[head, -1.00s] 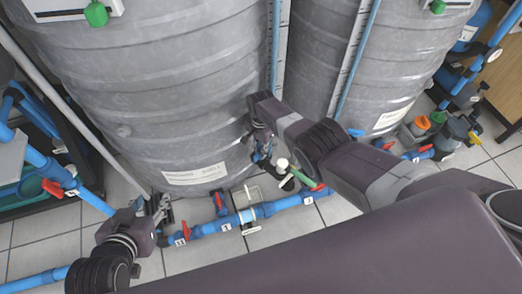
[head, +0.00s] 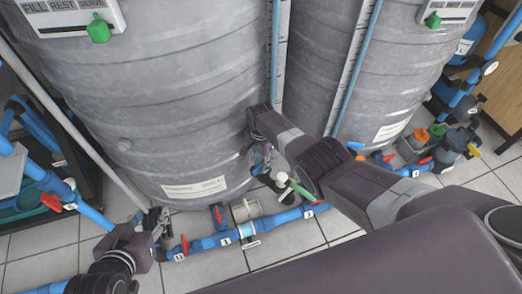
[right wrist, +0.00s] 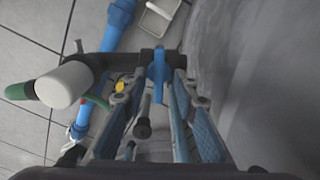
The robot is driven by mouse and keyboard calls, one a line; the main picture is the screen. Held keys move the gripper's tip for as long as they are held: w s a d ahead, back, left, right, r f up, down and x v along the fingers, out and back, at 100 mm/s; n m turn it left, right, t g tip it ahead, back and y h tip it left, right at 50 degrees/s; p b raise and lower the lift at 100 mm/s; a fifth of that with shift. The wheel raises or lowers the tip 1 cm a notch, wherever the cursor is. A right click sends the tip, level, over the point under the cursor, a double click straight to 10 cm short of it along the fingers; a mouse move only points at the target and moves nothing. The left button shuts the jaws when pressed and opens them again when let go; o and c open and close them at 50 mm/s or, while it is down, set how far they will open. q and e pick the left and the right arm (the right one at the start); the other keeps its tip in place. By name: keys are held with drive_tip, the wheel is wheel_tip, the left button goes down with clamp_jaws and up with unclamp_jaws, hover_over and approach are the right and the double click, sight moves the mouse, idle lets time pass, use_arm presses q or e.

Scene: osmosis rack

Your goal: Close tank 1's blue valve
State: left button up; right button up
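The large grey tank (head: 150,110) with a white label fills the left and middle of the head view; I take it as tank 1. In the right wrist view, a blue valve handle (right wrist: 158,68) sits on a dark fitting, between the tips of my right gripper (right wrist: 156,90). The fingers stand apart on either side of it; I cannot tell whether they touch it. In the head view my right gripper (head: 262,158) is low beside the tank and hides the blue handle. My left gripper (head: 160,222) is at the lower left, near the blue pipe; its opening is unclear.
A blue floor pipe (head: 212,241) with red handles runs in front of the tanks. A white-capped fitting (right wrist: 65,84) and green handle (right wrist: 97,103) are left of my right fingers. A second grey tank (head: 385,70) stands right.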

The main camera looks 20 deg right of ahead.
sight(261, 165)
wheel_tip(261, 165, up, 11)
drive_tip(key=shift+r, duration=0.2)
idle(0.5)
drive_tip(key=shift+d, duration=0.1)
